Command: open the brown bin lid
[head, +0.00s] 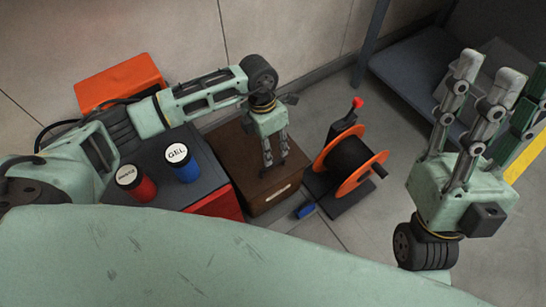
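The brown bin (231,157) is a dark brown box on the floor with a pale label on its front. Its flat top looks shut. My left gripper (276,163) hangs over the top, pointing down, with its fingers apart and nothing seen between them. I cannot tell whether the fingertips touch the lid. The gripper and wrist hide part of the top. My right gripper (492,78) is far to the right, fingers up, spread and empty.
A dark cabinet with a red front (218,204) stands left of the bin, carrying a red jar (139,187) and a blue GEL jar (185,168). An orange cable reel (338,163) stands close on the right. A small blue object (306,211) lies in front.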

